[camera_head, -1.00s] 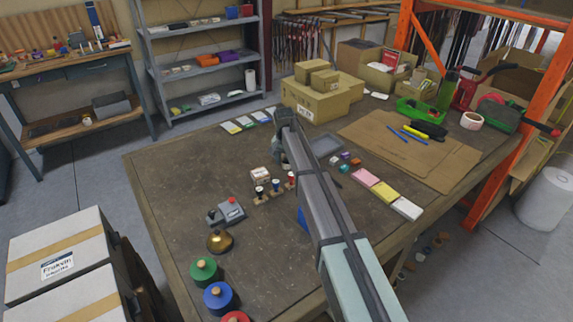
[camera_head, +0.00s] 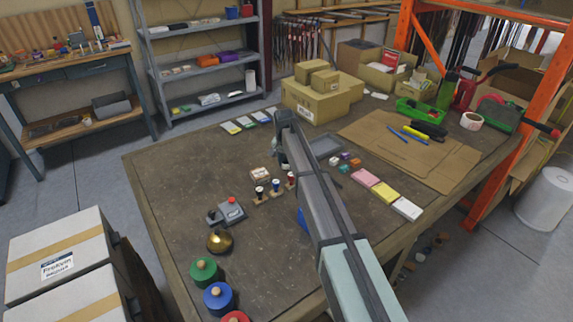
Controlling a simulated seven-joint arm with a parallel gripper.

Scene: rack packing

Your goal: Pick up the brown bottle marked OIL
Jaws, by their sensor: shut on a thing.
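My gripper (camera_head: 281,152) is at the far end of my arm, over the middle of the table. It is mostly hidden behind my own wrist, and its fingertips cannot be made out. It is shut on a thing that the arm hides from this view. I cannot make out a brown bottle or an OIL mark anywhere.
Cardboard boxes (camera_head: 316,102) stand behind. A brass bell (camera_head: 219,240) and coloured knobbed weights (camera_head: 204,270) are at front left.

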